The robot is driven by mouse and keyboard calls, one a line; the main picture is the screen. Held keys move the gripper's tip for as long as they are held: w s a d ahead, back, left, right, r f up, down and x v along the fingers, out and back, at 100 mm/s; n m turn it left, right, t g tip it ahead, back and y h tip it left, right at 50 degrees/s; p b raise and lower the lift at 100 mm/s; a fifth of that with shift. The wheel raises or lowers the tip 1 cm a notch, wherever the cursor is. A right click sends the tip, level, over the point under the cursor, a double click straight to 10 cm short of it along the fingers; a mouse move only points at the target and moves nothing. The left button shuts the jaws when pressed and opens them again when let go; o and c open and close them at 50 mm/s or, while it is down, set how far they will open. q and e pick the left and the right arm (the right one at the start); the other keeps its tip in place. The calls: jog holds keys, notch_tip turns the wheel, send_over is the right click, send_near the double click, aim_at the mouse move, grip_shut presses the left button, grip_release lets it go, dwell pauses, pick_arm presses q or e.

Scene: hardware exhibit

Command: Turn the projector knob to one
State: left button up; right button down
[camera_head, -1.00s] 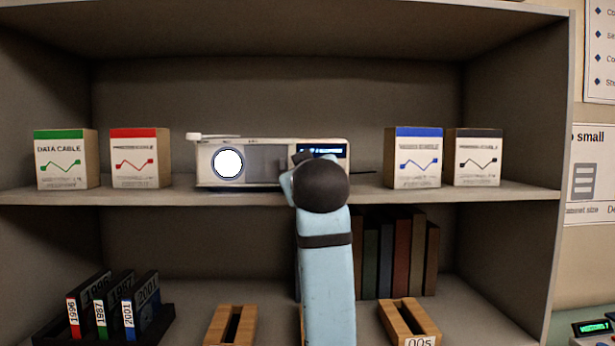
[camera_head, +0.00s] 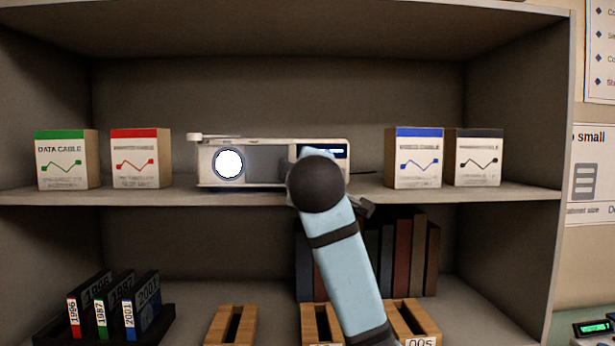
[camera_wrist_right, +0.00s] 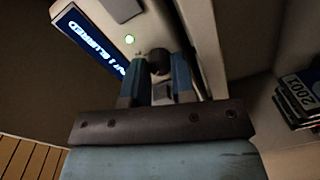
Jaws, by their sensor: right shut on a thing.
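The white projector (camera_head: 270,146) stands on the upper shelf, its round lens glowing on the left of its front. My right arm covers the lower right of the front, hiding the knob and fingers in the head view. In the right wrist view, my right gripper (camera_wrist_right: 158,80) is shut on the dark round knob (camera_wrist_right: 159,58), one blue finger on each side. The projector's blue display (camera_wrist_right: 90,42) is tilted in this view; its text seems to include "BLURRED". A small green light (camera_wrist_right: 129,39) glows near the knob. The knob's setting is not readable. My left gripper is out of view.
Boxes with green (camera_head: 66,160) and red (camera_head: 140,160) tops stand left of the projector; blue-topped (camera_head: 417,160) and dark-topped (camera_head: 476,160) boxes stand right. The lower shelf holds labelled cases (camera_head: 118,303), books (camera_head: 402,255) and wooden holders (camera_head: 230,325).

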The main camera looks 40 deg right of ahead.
jog(key=shift+n, duration=0.5)
jog(key=c, duration=1)
grip_release()
jog(key=shift+a, duration=0.1)
jog(key=shift+o, duration=0.2)
